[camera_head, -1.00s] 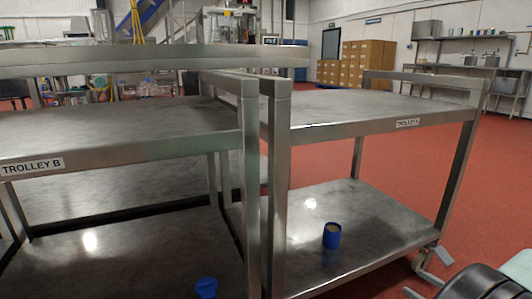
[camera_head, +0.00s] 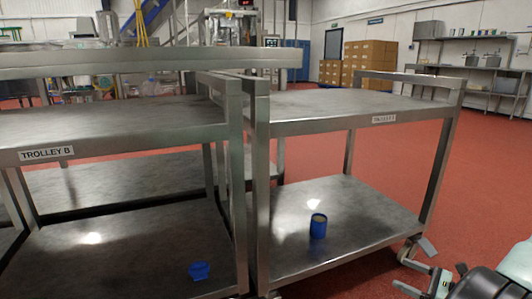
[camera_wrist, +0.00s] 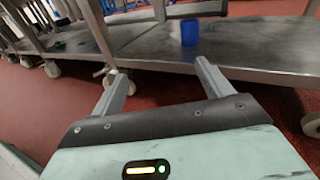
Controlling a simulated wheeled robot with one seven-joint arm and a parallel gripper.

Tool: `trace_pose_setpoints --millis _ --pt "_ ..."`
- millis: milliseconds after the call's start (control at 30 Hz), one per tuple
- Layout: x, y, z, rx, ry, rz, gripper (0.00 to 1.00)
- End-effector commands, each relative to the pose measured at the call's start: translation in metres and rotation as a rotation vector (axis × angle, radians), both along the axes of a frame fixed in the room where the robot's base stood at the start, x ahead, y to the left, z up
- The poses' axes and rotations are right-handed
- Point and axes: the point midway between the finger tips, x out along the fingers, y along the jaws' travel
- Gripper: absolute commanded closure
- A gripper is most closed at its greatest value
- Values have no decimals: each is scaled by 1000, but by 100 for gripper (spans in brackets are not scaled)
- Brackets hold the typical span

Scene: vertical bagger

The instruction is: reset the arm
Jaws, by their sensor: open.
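My gripper (camera_head: 414,267) reaches in at the lower right of the head view, beside the lower shelf of the right trolley. In the wrist view my gripper (camera_wrist: 162,72) has its two fingers wide apart with nothing between them. They point towards the edge of a steel shelf. A blue cup (camera_head: 318,227) stands upright on the right trolley's lower shelf. The cup also shows in the wrist view (camera_wrist: 189,33), beyond the right finger and apart from it.
The right trolley (camera_head: 375,128) has a bare top shelf. Cardboard boxes (camera_head: 368,63) are stacked at the back. Red floor is clear at the right.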

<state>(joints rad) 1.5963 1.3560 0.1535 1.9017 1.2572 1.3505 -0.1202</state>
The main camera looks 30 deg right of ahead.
Motion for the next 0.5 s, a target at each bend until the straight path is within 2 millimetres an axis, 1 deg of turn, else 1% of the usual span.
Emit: trace_pose_setpoints --millis 33,167,267,367,467,500 --pt "9 7 9 -16 5 46 22" --pt "31 30 29 -64 18 178 22" --pt "50 54 47 -113 29 305 22" --pt "71 87 70 -179 38 465 22" --pt "90 134 99 -276 47 677 22" --pt "95 156 111 -321 47 770 22"
